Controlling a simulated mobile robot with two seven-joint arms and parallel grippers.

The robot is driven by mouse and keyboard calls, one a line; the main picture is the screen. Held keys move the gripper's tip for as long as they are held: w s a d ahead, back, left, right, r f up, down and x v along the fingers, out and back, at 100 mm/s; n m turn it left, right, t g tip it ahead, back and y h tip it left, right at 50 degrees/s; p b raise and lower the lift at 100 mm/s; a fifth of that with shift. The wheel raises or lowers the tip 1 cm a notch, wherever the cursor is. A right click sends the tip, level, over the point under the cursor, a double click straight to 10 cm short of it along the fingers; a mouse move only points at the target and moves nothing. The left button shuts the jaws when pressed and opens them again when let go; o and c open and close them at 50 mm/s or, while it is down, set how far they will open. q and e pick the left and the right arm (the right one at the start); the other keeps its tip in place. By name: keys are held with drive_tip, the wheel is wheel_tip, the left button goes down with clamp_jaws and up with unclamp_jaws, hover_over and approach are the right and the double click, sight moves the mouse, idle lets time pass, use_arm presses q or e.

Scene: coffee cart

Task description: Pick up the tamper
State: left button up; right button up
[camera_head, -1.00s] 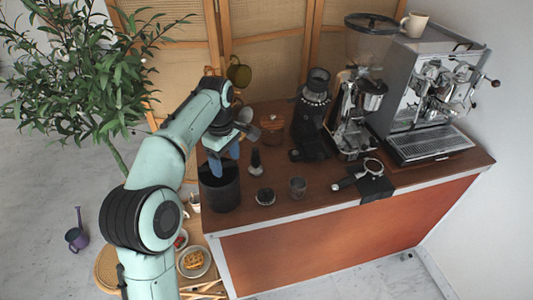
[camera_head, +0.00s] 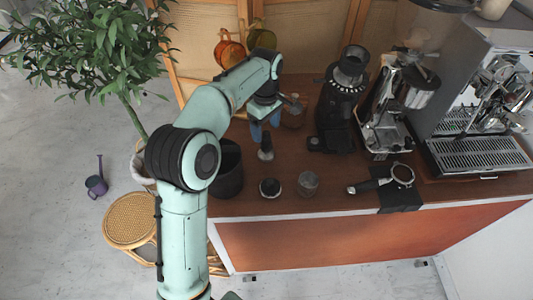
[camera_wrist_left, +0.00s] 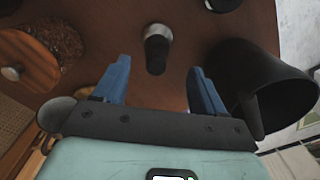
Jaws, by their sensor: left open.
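The tamper (camera_head: 265,148), with a dark handle and a paler base, stands on the brown cart top. In the left wrist view the tamper (camera_wrist_left: 157,52) shows its black handle toward the camera, between the lines of the two blue fingers and ahead of them. My left gripper (camera_head: 264,128) is open and empty, just behind and above the tamper in the head view. The left wrist view shows its fingers (camera_wrist_left: 158,75) wide apart with nothing between them. I see no contact with the tamper. My right gripper is not in view.
A black bin (camera_head: 228,172) stands close left of the tamper. A dark round tool (camera_head: 270,188) and a metal cup (camera_head: 308,184) are in front. A wood-lidded jar (camera_head: 293,113), grinder (camera_head: 336,115) and portafilter (camera_head: 385,181) stand to the right.

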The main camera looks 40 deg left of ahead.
sight(267, 139)
use_arm(q)
drive_tip(key=shift+w+f, duration=0.1)
drive_tip(key=shift+f, duration=0.5)
wheel_tip(267, 139, down, 5)
drive_tip(key=shift+w+r+b, duration=0.1)
drive_tip(key=shift+b, duration=0.3)
drive_tip(key=c, duration=1.3)
